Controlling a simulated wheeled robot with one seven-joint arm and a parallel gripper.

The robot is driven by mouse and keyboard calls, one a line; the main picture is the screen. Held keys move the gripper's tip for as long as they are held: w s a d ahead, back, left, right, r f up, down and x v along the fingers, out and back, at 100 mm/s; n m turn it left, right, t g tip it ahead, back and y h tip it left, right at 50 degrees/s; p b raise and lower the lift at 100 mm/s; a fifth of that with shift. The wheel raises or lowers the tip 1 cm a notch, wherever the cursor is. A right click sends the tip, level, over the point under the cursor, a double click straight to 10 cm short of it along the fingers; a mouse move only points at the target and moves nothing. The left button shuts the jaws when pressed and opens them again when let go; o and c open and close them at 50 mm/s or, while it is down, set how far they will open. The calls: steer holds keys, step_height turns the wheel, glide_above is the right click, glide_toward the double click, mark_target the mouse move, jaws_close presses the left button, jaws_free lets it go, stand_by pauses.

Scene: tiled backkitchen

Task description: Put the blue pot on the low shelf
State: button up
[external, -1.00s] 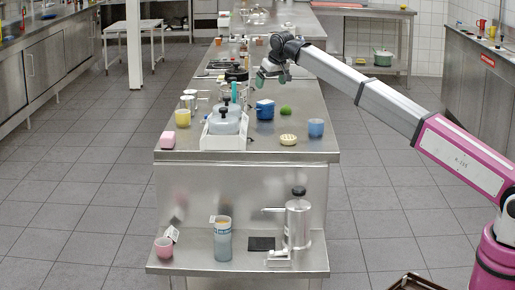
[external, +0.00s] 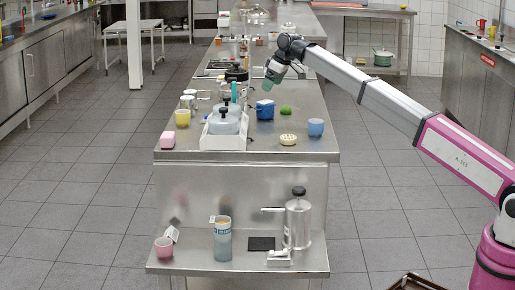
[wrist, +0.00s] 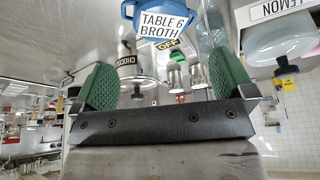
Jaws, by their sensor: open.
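The blue pot (external: 265,110) sits on the steel counter, right of the white tray. It shows upper middle in the wrist view (wrist: 150,15) with a label reading "TABLE 6 BROTH"; its upper part is cut off. My gripper (external: 266,85) is open and empty, above the pot and apart from it. Its two green fingers stand wide apart in the wrist view (wrist: 164,85), with the pot beyond them. A low steel shelf (external: 195,262) runs along the counter's near end, holding a pink cup, a labelled container and a steel dispenser.
A green lime (external: 286,110), a pale yellow round item (external: 288,139) and a light blue cup (external: 315,127) lie near the pot. The white tray (external: 222,141) holds lidded containers. A black square (external: 261,243) lies on the low shelf. Floor is clear left of the counter.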

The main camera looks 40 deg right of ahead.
mark_target(266, 102)
steer(key=shift+w+f+n, duration=0.15)
steer(key=shift+f+n, duration=0.1)
steer(key=shift+n, duration=0.05)
steer(key=x, duration=0.5)
steer(key=shift+f, duration=0.1)
steer(key=shift+s+x, duration=0.15)
steer(key=shift+x, duration=0.7)
steer(key=shift+s+x, duration=0.2)
steer(key=shift+x, duration=0.7)
steer(key=shift+s+x, duration=0.15)
steer(key=shift+x, duration=0.7)
steer(key=shift+f, duration=0.15)
steer(key=shift+c, duration=0.3)
steer(key=c, duration=1.1)
